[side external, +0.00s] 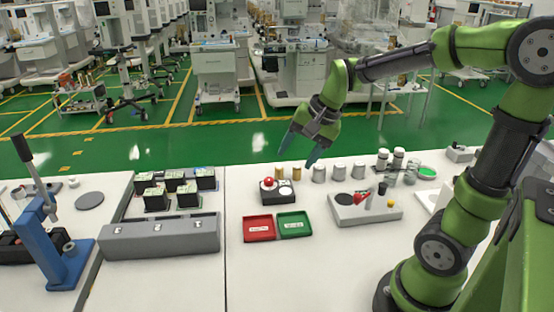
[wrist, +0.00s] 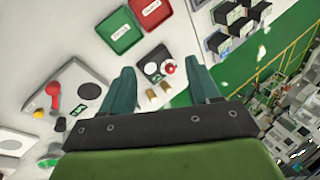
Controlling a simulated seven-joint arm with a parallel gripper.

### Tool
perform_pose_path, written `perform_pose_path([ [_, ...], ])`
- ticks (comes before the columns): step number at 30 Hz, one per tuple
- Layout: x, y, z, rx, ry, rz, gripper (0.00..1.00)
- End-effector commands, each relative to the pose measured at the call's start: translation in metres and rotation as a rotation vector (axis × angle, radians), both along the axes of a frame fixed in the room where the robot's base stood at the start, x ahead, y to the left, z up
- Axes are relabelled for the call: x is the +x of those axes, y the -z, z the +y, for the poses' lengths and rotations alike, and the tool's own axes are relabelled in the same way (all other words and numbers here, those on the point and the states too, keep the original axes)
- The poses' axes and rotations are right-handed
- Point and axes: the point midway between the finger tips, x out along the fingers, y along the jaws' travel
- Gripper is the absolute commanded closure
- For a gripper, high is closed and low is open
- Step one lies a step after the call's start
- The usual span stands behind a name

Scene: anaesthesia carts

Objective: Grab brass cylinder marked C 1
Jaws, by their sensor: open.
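Two small brass cylinders stand side by side on the white table in the side view, a left one (side external: 279,172) and a right one (side external: 296,173). They also show in the wrist view, one at left (wrist: 152,97) and one at right (wrist: 165,86). No marking on either is readable, so I cannot tell which is C 1. My gripper (side external: 299,150) is open and empty, pointing down above the cylinders. In the wrist view its fingers (wrist: 161,78) are spread, with the cylinders between them in the picture.
A black box with a red knob (side external: 269,182) stands just in front of the cylinders. Several grey cylinders (side external: 319,173) stand to their right. Red (side external: 258,228) and green (side external: 294,225) trays lie nearer. A grey fixture (side external: 365,207) is at right, and dark blocks (side external: 156,198) at left.

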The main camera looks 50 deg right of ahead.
Motion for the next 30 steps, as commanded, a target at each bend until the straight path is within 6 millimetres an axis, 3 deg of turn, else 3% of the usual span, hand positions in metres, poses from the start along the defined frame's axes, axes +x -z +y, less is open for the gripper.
perform_pose_path([
  [1, 0.017, 0.010, -0.022, 0.061, 0.164, 0.043, 0.39],
  [6, 0.063, 0.037, -0.093, 0.271, 0.767, 0.132, 0.39],
  [12, 0.098, 0.060, -0.153, 0.494, 1.398, 0.156, 0.39],
  [18, 0.116, 0.045, -0.167, 0.680, 1.747, 0.121, 0.39],
  [22, 0.117, 0.046, -0.165, 0.727, 1.842, 0.129, 0.39],
  [26, 0.121, 0.059, -0.165, 0.733, 1.861, 0.134, 0.39],
  [30, 0.132, 0.087, -0.165, 0.731, 1.858, 0.135, 0.39],
])
